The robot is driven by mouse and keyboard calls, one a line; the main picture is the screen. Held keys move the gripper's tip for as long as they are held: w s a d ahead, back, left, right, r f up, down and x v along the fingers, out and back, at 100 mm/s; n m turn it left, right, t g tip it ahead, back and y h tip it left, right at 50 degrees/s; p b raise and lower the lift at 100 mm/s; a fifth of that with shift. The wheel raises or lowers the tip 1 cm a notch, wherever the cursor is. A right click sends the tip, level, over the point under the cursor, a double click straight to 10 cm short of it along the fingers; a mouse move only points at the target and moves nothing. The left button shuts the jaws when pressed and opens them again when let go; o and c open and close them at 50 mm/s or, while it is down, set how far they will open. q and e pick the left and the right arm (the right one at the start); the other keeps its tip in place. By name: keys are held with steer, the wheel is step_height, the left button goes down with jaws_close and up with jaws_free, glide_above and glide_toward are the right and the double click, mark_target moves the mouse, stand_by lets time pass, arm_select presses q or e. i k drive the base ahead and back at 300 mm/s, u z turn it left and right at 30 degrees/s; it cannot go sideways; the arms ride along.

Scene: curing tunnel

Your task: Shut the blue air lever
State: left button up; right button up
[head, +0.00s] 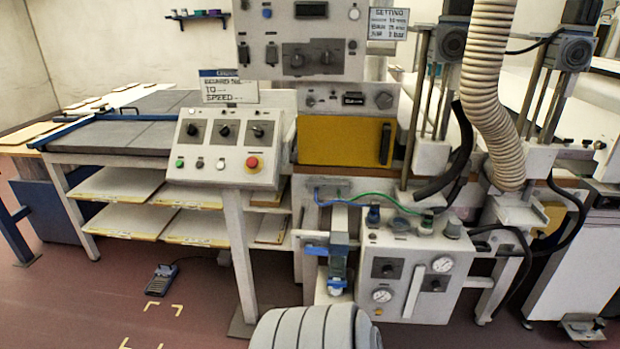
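A blue lever (316,250) sticks out to the left, roughly level, from a small blue air unit (338,262) low at the middle of the head view. The air unit hangs on a pale upright post, left of a white box with gauges (414,290). Whether the lever's present position is open or shut cannot be told from its look. Neither my left nor my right gripper is in view.
A slanted control panel (227,148) with a red button stands on a post left of the lever. A yellow tunnel door (345,141) is above. Blue and green hoses (371,192) run over the gauge box. A foot pedal (161,279) lies on open floor at left.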

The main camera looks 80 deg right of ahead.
mark_target(309, 250)
steer(key=z, duration=0.5)
steer(key=i, duration=0.8)
steer(key=z, duration=0.85)
